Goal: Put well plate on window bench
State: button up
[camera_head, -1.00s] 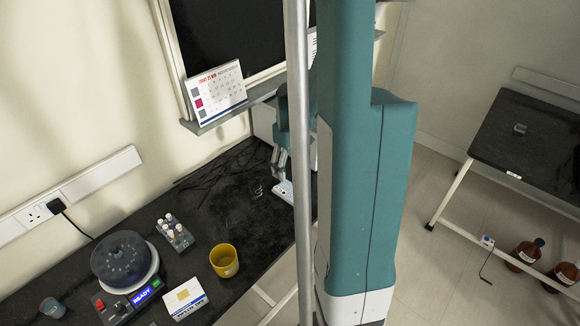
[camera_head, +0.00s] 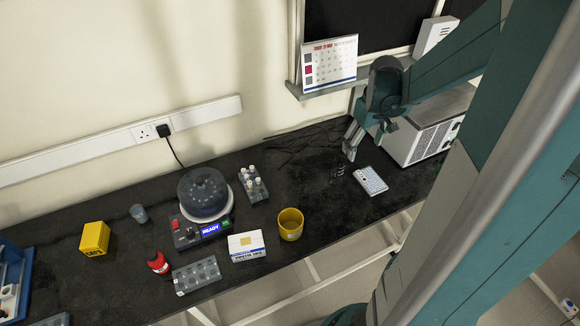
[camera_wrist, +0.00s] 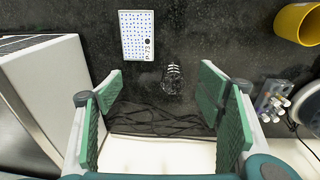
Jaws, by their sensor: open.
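The well plate is a small white plate with a grid of blue wells. I cannot tell which bench is the window bench.
The grey-white box (camera_head: 425,135) stands close right of the plate. A small dark wire-like or glass item (camera_wrist: 172,78) is beside the plate. Loose black cables (camera_wrist: 160,118) lie beyond. A yellow cup (camera_head: 290,224), centrifuge (camera_head: 205,195) and vial rack (camera_head: 254,184) stand farther left.

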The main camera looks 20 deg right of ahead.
jog(key=s+a+r+t, duration=0.1)
jog(key=a+r, duration=0.4)
jog(key=a, duration=0.3)
jog(key=a+r+t, duration=0.2)
jog(key=a+r, duration=0.3)
jog(key=a, duration=0.4)
jog(key=s+a+r+t, duration=0.1)
jog(key=s+a, duration=0.3)
jog(key=a, duration=0.4)
jog(key=s+a+r+t, duration=0.2)
jog(key=s+a+r, duration=0.2)
jog(key=a, duration=0.3)
jog(key=shift+s+a+y, duration=0.3)
jog(key=shift+s+a, duration=0.1)
jog(key=shift+s, duration=0.1)
